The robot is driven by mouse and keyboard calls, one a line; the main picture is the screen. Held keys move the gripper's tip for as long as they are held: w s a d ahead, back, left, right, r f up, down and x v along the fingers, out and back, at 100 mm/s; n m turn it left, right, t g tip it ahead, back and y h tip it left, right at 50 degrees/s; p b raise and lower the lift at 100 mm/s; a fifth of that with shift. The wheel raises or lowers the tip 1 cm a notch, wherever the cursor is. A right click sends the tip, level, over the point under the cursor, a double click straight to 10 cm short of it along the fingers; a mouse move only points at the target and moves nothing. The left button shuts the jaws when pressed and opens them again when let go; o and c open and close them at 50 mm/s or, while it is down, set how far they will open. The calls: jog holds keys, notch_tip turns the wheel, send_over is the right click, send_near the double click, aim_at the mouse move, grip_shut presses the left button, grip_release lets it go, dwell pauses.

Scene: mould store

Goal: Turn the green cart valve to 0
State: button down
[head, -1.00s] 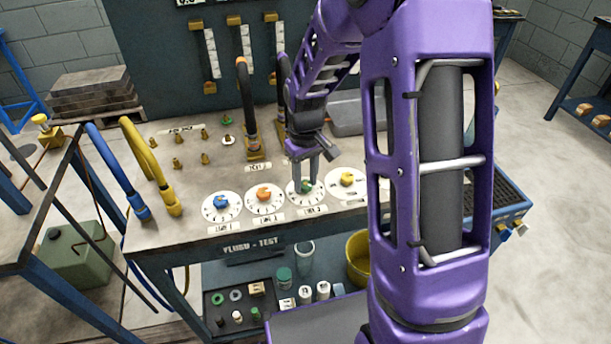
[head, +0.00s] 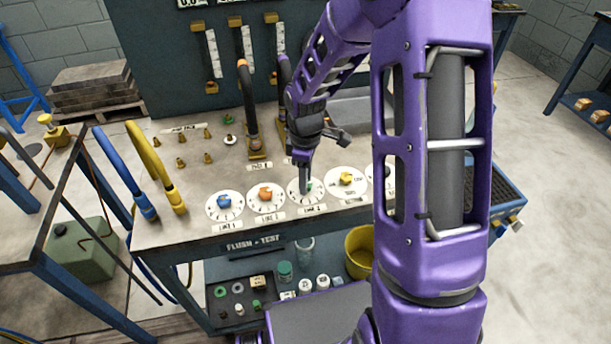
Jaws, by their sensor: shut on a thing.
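The green valve (head: 310,186) is a small knob on a white round dial (head: 295,198) on the top of the cart (head: 190,228). It is the third dial in a row, right of the blue and orange ones. My gripper (head: 305,188) points down over this dial and is shut on the green valve. Its fingers hide most of the knob, so I cannot read where it points. The dial's marks are too small to read.
A blue valve (head: 224,201) and an orange valve (head: 265,194) are to the left, and a yellow valve (head: 346,179) is close on the right. Upright hoses (head: 247,105) stand behind. Brass fittings (head: 181,162) lie at the back left. A yellow bucket (head: 359,252) is on the lower shelf.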

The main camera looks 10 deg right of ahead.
dwell(0.4)
jog(key=shift+c, duration=2.3)
grip_release()
jog(key=shift+r, duration=0.1)
notch_tip(320, 180, up, 17)
jog(key=p, duration=0.1)
jog(key=shift+r+p, duration=0.15)
jog(key=shift+p, duration=0.15)
